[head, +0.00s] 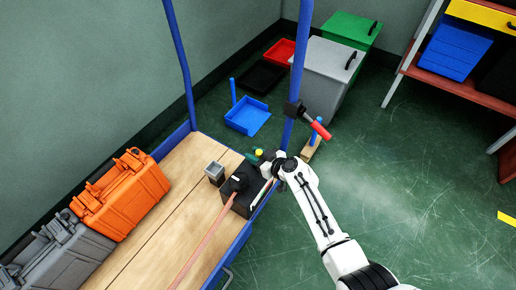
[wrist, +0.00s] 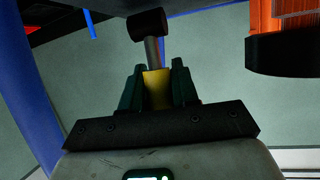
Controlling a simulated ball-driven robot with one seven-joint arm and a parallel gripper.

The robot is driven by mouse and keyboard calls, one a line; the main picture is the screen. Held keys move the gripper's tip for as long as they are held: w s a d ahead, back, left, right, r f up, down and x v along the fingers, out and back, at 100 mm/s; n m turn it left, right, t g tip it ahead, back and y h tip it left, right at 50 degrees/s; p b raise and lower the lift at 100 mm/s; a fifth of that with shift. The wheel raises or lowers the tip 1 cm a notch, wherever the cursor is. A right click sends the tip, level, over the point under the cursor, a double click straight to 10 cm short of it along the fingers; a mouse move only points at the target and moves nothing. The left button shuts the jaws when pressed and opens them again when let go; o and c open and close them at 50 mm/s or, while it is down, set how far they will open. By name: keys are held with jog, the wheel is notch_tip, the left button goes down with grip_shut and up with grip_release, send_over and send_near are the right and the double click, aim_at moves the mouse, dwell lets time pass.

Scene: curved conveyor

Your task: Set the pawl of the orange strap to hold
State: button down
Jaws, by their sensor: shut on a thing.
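The orange strap (head: 205,240) runs along the wooden deck of the cart up to a black ratchet housing (head: 240,190) near the deck's right edge. A grey shaft with a black knob-like end (wrist: 148,24) extends beyond the grip. The yellow part looks like the pawl's lever, but its link to the housing is hidden. The pawl's teeth cannot be seen.
A small grey block (head: 215,172) stands beside the housing. An orange case (head: 125,200) and a grey case (head: 55,255) sit on the deck's left. A blue post (head: 297,75) with a red-handled clamp (head: 320,129) rises near my arm. Green floor lies open at right.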

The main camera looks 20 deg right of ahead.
aim_at(258, 153)
jog(key=g+p, duration=0.1)
jog(key=w+a+g+h+p, duration=0.1)
jog(key=p, duration=0.1)
jog(key=shift+r, duration=0.15)
jog(key=shift+w+a+f+n+g+h+p, duration=0.15)
jog(key=shift+w+f+g+h+p, duration=0.2)
jog(key=shift+g, duration=0.4)
jog(key=shift+w+a+f+n+g+h+p, duration=0.15)
jog(key=shift+f+g+h+p, duration=0.3)
jog(key=shift+g, duration=0.3)
jog(key=shift+d, duration=0.1)
jog(key=c, duration=0.9)
grip_release()
jog(key=shift+r, duration=0.1)
jog(key=p+v, duration=0.7)
jog(key=v, duration=0.3)
jog(key=shift+s+r, duration=0.2)
jog(key=shift+r, duration=0.1)
